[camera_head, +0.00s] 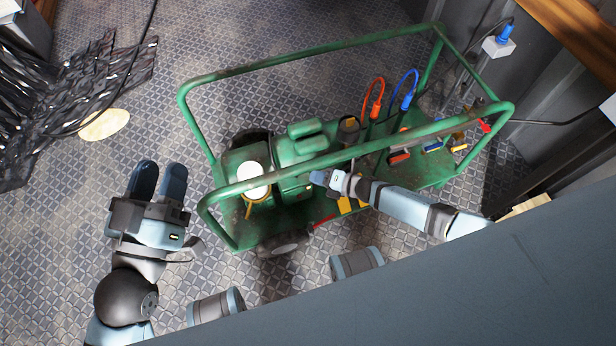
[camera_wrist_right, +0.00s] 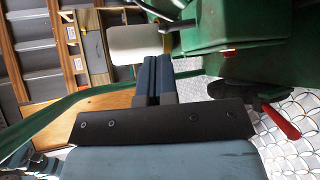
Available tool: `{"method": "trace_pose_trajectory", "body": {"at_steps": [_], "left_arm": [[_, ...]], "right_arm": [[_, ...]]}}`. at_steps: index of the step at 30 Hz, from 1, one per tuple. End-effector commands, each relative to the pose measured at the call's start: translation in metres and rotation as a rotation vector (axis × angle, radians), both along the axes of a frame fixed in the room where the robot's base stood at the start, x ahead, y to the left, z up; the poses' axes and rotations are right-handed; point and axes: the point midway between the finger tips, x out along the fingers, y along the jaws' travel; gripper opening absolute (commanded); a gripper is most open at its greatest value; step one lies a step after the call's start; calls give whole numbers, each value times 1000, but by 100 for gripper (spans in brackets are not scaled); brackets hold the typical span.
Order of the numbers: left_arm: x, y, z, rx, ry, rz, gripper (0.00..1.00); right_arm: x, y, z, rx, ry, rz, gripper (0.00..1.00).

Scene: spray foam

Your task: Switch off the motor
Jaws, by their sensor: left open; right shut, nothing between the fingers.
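The motor (camera_head: 300,150) is a green unit on a green tubular-frame cart in the head view. Its green housing (camera_wrist_right: 215,22) fills the top right of the right wrist view, with a small red piece (camera_wrist_right: 229,51) on its lower edge. A red lever (camera_wrist_right: 281,122) on a dark part lies to the right of my fingers there. My left gripper (camera_head: 158,178) is open and empty over the floor, left of the cart.
The cart's green top rail (camera_head: 370,148) crosses close to my right arm. Red (camera_head: 376,100) and blue (camera_head: 407,92) cables rise from the cart. A blue plug (camera_head: 506,34) sits at the wall.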

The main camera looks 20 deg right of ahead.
Motion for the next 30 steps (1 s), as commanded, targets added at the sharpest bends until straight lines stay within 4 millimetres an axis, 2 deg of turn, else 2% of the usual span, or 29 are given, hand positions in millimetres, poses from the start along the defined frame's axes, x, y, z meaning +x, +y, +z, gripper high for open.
{"method": "trace_pose_trajectory", "body": {"at_steps": [1,6,12,30], "left_arm": [[0,2,4,9,13,9,43],[3,9,-21,76,114,32,43],[3,13,-37,119,178,45,43],[3,15,-42,129,194,49,43]], "right_arm": [[-10,-11,9,-2,3,-1,0],[-33,-36,22,-2,2,-1,0],[-50,-53,31,0,1,-1,0],[-54,-57,33,1,1,0,0]]}}
